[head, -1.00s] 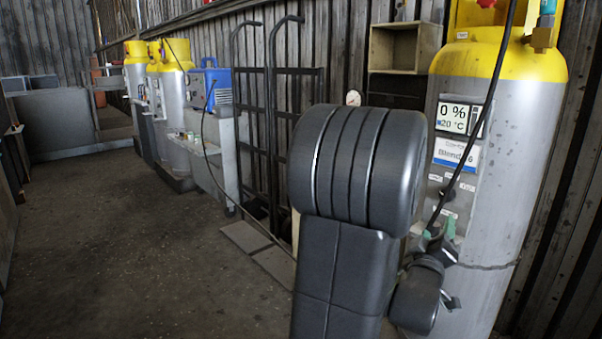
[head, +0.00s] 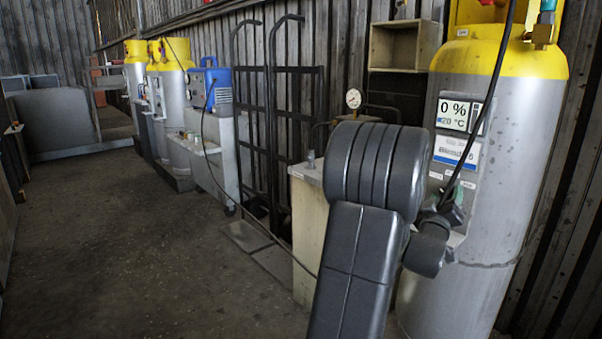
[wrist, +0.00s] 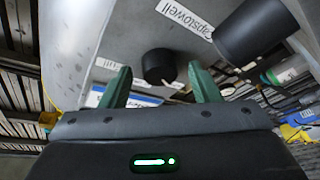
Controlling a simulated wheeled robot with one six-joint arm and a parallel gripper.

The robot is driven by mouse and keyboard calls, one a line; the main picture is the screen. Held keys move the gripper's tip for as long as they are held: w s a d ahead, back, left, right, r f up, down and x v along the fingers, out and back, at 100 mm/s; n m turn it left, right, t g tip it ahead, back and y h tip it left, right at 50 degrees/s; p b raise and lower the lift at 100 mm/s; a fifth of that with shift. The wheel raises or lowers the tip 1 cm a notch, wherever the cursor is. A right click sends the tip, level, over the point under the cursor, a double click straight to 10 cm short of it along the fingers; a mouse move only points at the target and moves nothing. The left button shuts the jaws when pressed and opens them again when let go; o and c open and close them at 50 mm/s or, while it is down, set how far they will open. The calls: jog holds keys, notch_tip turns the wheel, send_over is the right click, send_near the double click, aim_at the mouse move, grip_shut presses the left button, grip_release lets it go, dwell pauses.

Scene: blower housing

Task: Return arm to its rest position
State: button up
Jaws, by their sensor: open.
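My gripper (wrist: 160,72) shows its two green fingers spread apart in the wrist view, with nothing held between them. Past the fingertips, a black round knob (wrist: 160,66) sits on a grey panel (wrist: 125,42); I cannot tell the exact gap to it. In the head view my arm stands in front, with a thick rounded joint, and its wrist end is close to the large grey cylinder (head: 500,210) with a yellow top. The gripper there is mostly hidden behind the arm.
The cylinder carries a display (head: 453,114) reading 0 % and 20 °C. A cream cabinet (head: 308,235) with a pressure gauge (head: 353,98) stands behind my arm. Black hand trucks (head: 275,120) lean on the wall. A dark cable hangs across. The floor (head: 130,260) at left is clear.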

jog(key=m+h+p, duration=0.1)
jog(key=m, duration=0.2)
jog(key=m+g+h, duration=0.1)
jog(key=m+h, duration=0.1)
jog(key=m, duration=0.1)
jog(key=shift+w+a+p, duration=0.15)
jog(key=shift+w+p, duration=0.05)
jog(key=shift+p, duration=0.15)
jog(key=m+h+p, duration=0.1)
jog(key=m, duration=0.1)
jog(key=m+g+h+p, duration=0.1)
jog(key=m, duration=0.2)
jog(key=shift+r, duration=0.1)
jog(key=shift+a+m+g+h, duration=0.1)
jog(key=shift+m+g+h, duration=0.2)
jog(key=shift+m+g, duration=0.35)
jog(key=shift+a+f+m+p, duration=0.15)
jog(key=shift+f+m+p, duration=0.2)
jog(key=shift+m, duration=0.4)
jog(key=shift+v, duration=1.95)
